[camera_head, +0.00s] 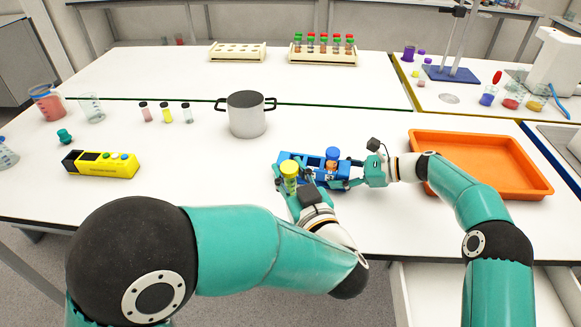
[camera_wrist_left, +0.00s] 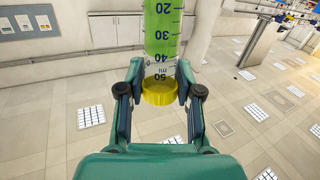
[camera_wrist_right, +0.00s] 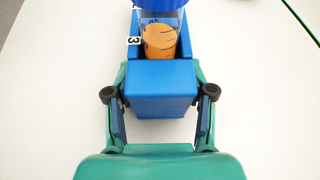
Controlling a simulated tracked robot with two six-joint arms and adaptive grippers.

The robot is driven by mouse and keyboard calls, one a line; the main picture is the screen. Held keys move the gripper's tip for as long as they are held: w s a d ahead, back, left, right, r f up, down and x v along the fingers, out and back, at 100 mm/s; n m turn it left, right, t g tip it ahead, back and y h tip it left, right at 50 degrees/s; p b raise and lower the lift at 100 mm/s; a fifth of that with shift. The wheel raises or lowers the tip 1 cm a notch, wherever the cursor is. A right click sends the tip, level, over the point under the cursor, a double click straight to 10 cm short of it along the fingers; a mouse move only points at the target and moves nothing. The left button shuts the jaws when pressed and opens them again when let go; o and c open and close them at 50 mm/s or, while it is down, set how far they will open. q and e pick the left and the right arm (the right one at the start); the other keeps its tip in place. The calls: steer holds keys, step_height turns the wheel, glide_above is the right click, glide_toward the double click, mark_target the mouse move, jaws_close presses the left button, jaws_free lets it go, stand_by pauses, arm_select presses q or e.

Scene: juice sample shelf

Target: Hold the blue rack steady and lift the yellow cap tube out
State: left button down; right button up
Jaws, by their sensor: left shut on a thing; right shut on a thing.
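The yellow cap tube (camera_head: 289,170) holds green liquid and shows large in the left wrist view (camera_wrist_left: 162,40). My left gripper (camera_head: 292,182) is shut on it near the yellow cap (camera_wrist_left: 160,92). The tube is in front of the left part of the blue rack (camera_head: 313,160) in the head view; no rack shows around it in the left wrist view. My right gripper (camera_head: 354,173) is shut on the right end of the rack, whose end block (camera_wrist_right: 161,90) sits between the fingers. A blue cap tube (camera_head: 332,156) with orange contents stands in the rack.
An orange tray (camera_head: 482,137) lies right of the rack, behind my right arm. A metal pot (camera_head: 246,118) stands behind and left. A yellow rack (camera_head: 100,170), small vials (camera_head: 166,113) and beakers (camera_head: 91,108) are further left.

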steer(key=o, duration=1.4)
steer(key=shift+f, duration=0.1)
steer(key=shift+c, duration=0.2)
steer(key=v, duration=1.2)
steer(key=shift+w, duration=0.1)
